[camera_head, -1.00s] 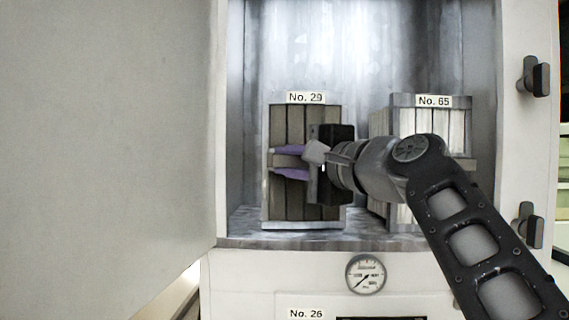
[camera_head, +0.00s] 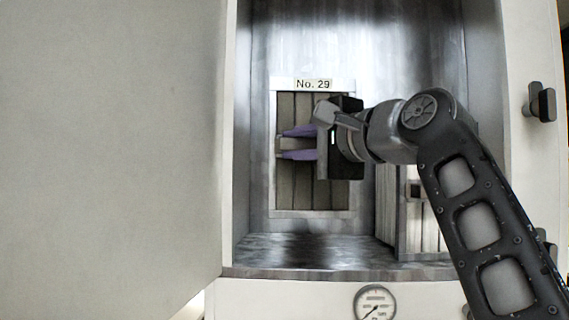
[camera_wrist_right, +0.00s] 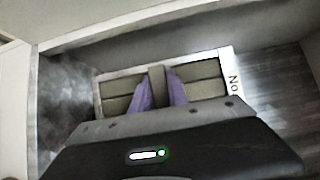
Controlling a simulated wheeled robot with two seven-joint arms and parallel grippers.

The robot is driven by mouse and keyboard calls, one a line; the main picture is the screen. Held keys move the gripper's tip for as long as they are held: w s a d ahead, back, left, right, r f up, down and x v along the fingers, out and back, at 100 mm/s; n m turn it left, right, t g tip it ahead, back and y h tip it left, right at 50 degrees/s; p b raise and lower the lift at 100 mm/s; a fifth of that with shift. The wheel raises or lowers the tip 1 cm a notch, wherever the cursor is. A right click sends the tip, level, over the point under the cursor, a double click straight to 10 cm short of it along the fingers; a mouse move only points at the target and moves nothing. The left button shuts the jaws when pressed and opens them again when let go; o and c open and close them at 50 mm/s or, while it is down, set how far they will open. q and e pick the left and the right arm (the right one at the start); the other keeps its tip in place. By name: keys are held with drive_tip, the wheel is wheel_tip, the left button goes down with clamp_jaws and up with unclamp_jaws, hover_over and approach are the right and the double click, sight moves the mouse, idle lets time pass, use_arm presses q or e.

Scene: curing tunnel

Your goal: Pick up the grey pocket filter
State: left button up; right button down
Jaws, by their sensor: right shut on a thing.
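The grey pocket filter (camera_head: 301,190) has brown-grey pockets in a pale frame and a label reading No. 29 at its top. It is upright inside the open chamber, with its lower edge above the chamber floor and a dark shadow under it. My right gripper (camera_head: 284,143) has its purple fingers closed on the crossbar at the middle of the filter's front. The right wrist view shows the fingers (camera_wrist_right: 159,92) on either side of that bar, with the filter frame (camera_wrist_right: 227,65) behind. The gripper body covers part of the filter's right side. My left gripper is not in view.
A second, paler filter (camera_head: 429,238) stands on the chamber floor (camera_head: 330,252) at the right, partly hidden by my right arm. The open door (camera_head: 110,140) fills the left. A gauge (camera_head: 375,303) sits below the chamber, and a black latch (camera_head: 540,101) is on the right frame.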

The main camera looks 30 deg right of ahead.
drive_tip(key=s+a+b, duration=0.3)
drive_tip(key=s+a, duration=0.7)
drive_tip(key=s, duration=0.5)
drive_tip(key=shift+s+a+f+b, duration=0.15)
drive_tip(key=shift+s+f+b, duration=0.05)
drive_tip(key=shift+s+b, duration=0.2)
